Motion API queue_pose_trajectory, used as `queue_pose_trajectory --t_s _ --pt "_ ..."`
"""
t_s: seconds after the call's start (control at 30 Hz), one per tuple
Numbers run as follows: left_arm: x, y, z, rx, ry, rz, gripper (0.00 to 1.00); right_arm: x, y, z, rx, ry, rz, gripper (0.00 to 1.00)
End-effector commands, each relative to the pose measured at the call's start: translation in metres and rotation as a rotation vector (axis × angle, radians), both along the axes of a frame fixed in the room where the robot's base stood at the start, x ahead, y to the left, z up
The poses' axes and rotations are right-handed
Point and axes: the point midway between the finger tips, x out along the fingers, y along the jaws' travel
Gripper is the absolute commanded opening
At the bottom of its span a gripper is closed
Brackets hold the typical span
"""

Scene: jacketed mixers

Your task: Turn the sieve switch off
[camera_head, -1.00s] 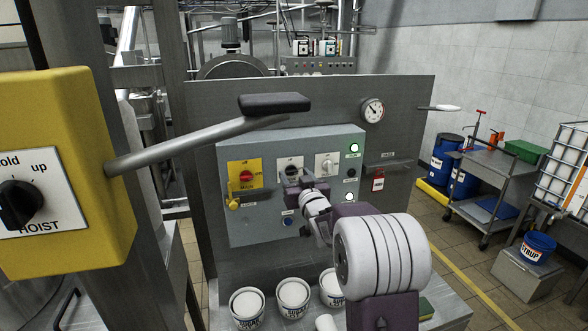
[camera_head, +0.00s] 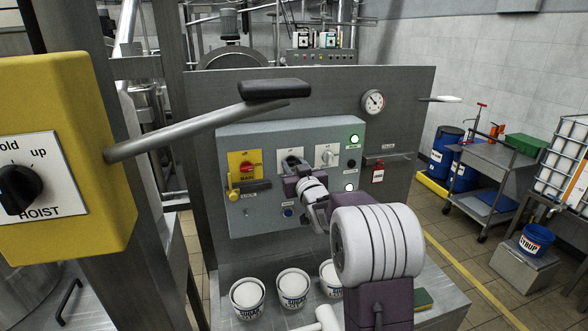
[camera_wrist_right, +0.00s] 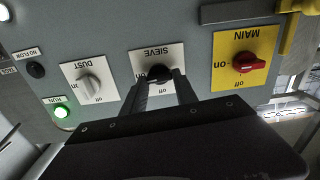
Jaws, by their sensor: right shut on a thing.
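The sieve switch is a black knob (camera_wrist_right: 158,72) on a white plate labelled SIEVE (camera_head: 291,154), in the middle of the grey control box. In the right wrist view the plate appears upside down. My right gripper (camera_wrist_right: 160,80) is shut on the knob, with one finger on each side. In the head view my right gripper (camera_head: 292,165) covers the lower part of the plate. The fingers hide much of the knob, so I cannot tell its exact angle. My left gripper is not in view.
The red main switch (camera_wrist_right: 249,62) on its yellow plate and the grey dust switch (camera_wrist_right: 90,86) flank the sieve switch. A green RUN lamp (camera_head: 354,139) is lit. White tubs (camera_head: 292,288) stand below. A black-handled lever (camera_head: 275,90) reaches across above the box.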

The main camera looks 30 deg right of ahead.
Motion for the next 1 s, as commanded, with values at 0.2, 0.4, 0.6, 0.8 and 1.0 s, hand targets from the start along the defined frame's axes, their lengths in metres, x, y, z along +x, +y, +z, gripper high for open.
queue_pose_trajectory --t_s 0.2,0.4,0.6,0.8,1.0 --pt "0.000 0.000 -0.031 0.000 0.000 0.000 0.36 0.000 0.001 -0.005 -0.159 0.031 0.000 0.00" --pt "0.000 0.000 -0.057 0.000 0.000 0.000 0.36 0.000 0.002 -0.005 -0.343 0.075 -0.001 0.00" --pt "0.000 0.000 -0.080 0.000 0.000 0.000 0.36 0.000 0.002 -0.006 -0.529 0.122 -0.001 0.00" --pt "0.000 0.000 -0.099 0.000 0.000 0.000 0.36 0.001 0.003 -0.005 -0.713 0.166 0.000 0.00" --pt "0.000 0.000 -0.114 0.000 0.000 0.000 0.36 0.001 0.004 -0.006 -0.898 0.213 0.000 0.00"
